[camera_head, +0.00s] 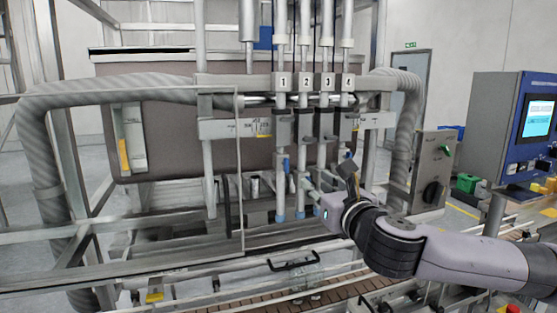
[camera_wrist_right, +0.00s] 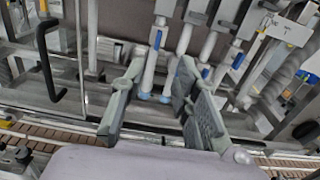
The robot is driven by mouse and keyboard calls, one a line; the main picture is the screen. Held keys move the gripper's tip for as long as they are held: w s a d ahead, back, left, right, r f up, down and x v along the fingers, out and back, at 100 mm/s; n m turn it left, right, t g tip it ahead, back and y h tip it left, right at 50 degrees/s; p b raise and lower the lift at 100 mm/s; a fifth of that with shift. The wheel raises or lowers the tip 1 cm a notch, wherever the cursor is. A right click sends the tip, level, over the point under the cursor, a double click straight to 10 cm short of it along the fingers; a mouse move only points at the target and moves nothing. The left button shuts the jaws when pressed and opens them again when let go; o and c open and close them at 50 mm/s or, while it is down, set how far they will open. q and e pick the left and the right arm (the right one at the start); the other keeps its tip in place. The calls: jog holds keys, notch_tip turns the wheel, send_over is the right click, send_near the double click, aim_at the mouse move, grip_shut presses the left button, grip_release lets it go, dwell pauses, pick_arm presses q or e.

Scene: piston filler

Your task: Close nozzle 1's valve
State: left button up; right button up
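Nozzle 1 (camera_head: 281,190) is the leftmost of a row of upright metal nozzles under the number plates. A small blue valve part (camera_head: 286,165) shows on it, and its tip is light blue. My right gripper (camera_head: 328,178) is in front of the nozzles, to the right of nozzle 1. In the right wrist view my right gripper (camera_wrist_right: 160,68) is open, with no object clamped. The leftmost nozzle (camera_wrist_right: 149,75) appears between its fingers, with a blue part (camera_wrist_right: 158,40) above. I cannot tell whether a finger touches it. My left gripper is out of view.
A clear guard panel with a black handle (camera_head: 292,265) stands in front, below the nozzles. A conveyor (camera_head: 250,303) runs along the bottom. A grey control box (camera_head: 433,165) and a blue cabinet with a screen (camera_head: 538,118) are at right. Thick grey hoses flank the nozzles.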

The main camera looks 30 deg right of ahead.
aim_at(288, 161)
jog(key=p+x, duration=0.6)
jog(key=x, duration=1)
jog(key=shift+r, duration=0.1)
jog(key=shift+w+d, duration=0.1)
jog(key=shift+w, duration=0.5)
grip_shut()
